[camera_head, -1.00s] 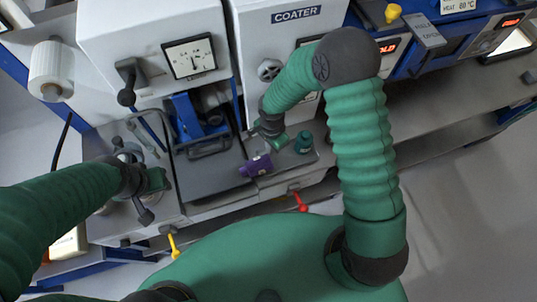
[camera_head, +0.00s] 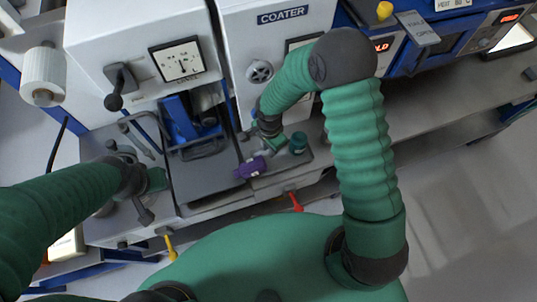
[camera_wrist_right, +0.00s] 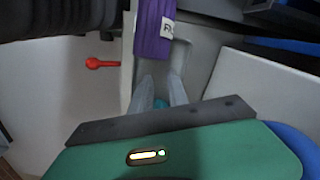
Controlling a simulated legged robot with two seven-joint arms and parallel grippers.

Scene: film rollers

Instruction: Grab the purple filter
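The purple filter (camera_head: 250,168) lies on the grey work surface in front of the coater. It also shows at the top of the right wrist view as a purple body with a white label (camera_wrist_right: 153,30). My right gripper (camera_head: 264,153) is just beside and behind the filter in the head view. In the right wrist view its two pale fingers (camera_wrist_right: 161,78) are spread, with the filter beyond the tips and nothing clearly held. My left gripper (camera_head: 157,180) is over the left part of the bench by a metal fixture; its fingers are not clear.
A teal container (camera_head: 298,143) stands close to the right of my right gripper. A red lever (camera_head: 296,202) and a yellow lever (camera_head: 170,246) stick out from the bench front. The coater (camera_head: 282,50) rises behind. A blue-framed apparatus (camera_head: 190,120) stands left of the filter.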

